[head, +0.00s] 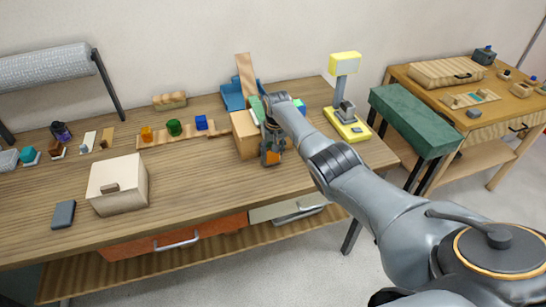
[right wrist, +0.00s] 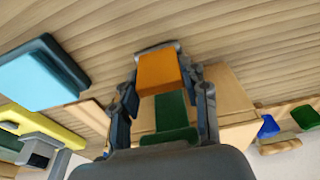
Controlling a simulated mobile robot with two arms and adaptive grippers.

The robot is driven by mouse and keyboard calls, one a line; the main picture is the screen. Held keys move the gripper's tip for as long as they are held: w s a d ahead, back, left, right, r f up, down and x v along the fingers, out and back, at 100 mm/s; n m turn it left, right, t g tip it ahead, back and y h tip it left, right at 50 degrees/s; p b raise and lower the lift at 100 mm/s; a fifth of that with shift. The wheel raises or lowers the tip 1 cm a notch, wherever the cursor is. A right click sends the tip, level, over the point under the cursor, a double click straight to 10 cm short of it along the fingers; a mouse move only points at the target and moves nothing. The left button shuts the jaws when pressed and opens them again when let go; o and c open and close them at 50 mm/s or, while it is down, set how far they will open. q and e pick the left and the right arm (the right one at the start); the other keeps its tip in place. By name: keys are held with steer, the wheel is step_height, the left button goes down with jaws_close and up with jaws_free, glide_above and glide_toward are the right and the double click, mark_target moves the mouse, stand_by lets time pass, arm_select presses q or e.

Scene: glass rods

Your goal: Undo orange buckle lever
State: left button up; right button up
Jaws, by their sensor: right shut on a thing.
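The orange lever (right wrist: 157,72) shows in the right wrist view between the two fingers of my right gripper (right wrist: 160,58). In the head view the right gripper (head: 271,146) points down at the front right of a light wooden box (head: 246,140). Its fingers are shut on the orange lever (head: 272,157), which is mostly covered there. A green strap (right wrist: 171,112) runs from beneath the lever along the wooden box (right wrist: 232,95). The buckle's mounting is hidden by the lever and fingers. My left gripper is in neither view.
Orange (head: 146,134), green (head: 174,127) and blue (head: 201,122) pieces stand on a wooden strip left of the box. A yellow-based device (head: 346,125) stands to the right. A cream box (head: 118,187) sits front left. Bare tabletop (head: 195,175) lies between.

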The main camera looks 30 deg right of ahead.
stand_by(0.3)
steer(key=o, duration=1.2)
steer(key=shift+w+f, duration=0.1)
steer(key=shift+c, duration=0.2)
step_height(320, 180, up, 12)
steer(key=s, duration=0.1)
steer(key=shift+s+a, duration=0.2)
steer(key=shift+s, duration=0.2)
steer(key=shift+f, duration=0.1)
